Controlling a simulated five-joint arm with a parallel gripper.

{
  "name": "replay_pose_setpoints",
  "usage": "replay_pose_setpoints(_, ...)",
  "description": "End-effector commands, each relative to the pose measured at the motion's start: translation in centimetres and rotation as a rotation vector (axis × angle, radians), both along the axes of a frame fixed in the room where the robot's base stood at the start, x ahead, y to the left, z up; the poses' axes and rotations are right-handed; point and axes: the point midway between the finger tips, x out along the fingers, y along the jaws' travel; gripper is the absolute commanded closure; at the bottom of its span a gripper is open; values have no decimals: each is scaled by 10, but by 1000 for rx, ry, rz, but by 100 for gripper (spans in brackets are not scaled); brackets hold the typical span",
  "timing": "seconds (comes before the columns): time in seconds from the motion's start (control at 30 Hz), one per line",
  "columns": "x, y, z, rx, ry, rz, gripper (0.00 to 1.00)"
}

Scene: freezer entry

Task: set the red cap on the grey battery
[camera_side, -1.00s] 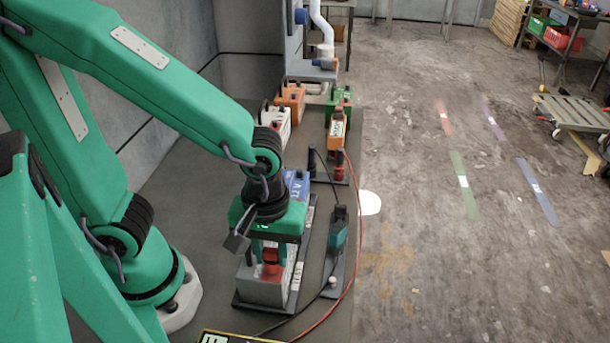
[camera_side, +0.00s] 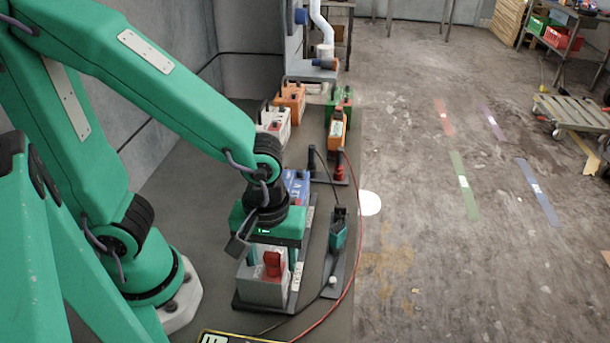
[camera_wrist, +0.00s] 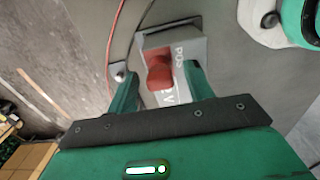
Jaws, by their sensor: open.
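The red cap (camera_side: 273,264) stands on top of the grey battery (camera_side: 262,291), at the front of the bench in the side view. In the wrist view the red cap (camera_wrist: 158,73) sits on the grey battery (camera_wrist: 196,48), beside the letters "POS". My gripper (camera_side: 276,259) is open, with one finger on each side of the cap. In the wrist view my gripper (camera_wrist: 161,88) shows a gap between each fingertip and the cap. The cap's underside is hidden, so I cannot tell how fully it is seated.
A blue battery (camera_side: 297,184) stands just behind. White (camera_side: 274,123), orange (camera_side: 291,101) and green (camera_side: 346,98) batteries stand farther back. Open floor lies right.

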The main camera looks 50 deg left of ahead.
Motion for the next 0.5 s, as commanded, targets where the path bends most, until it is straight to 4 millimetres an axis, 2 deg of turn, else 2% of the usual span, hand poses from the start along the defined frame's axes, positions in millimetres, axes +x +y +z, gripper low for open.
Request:
replay_pose_setpoints(0.27,0,0,7,-1,-3,0,48)
replay_pose_setpoints(0.5,0,0,29,-2,-4,0,48)
